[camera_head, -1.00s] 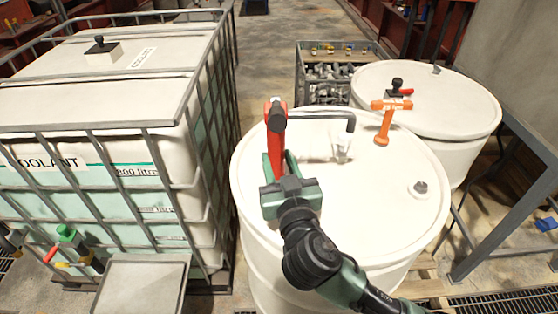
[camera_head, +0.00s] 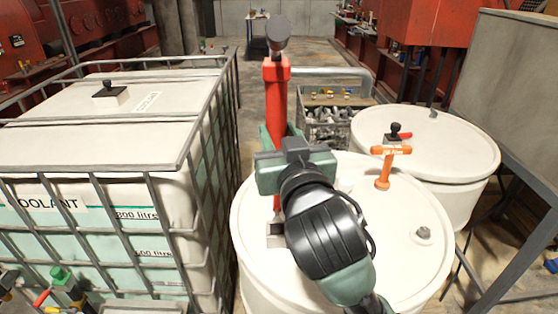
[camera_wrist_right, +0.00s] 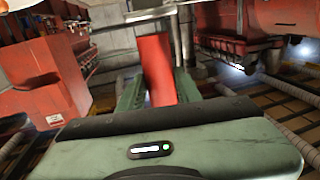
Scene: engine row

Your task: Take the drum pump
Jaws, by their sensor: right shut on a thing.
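The drum pump (camera_head: 277,95) is a red upright tube with a dark knob on top and a grey spout bent to the right. My right gripper (camera_head: 280,132) is shut around its red body, above the near white drum (camera_head: 400,270). The red tube (camera_wrist_right: 156,68) also shows between the green fingers in the right wrist view. A short red piece shows below the gripper, close to the drum's lid. My gripper and wrist hide most of the lower pump, so I cannot tell whether its end is still inside the drum. My left gripper is not in view.
A caged coolant tank (camera_head: 120,170) stands close on the left. A second white drum (camera_head: 450,150) stands behind right, with an orange tool (camera_head: 384,165) near it. A crate of metal parts (camera_head: 328,122) is behind. A grey frame (camera_head: 515,245) stands at right.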

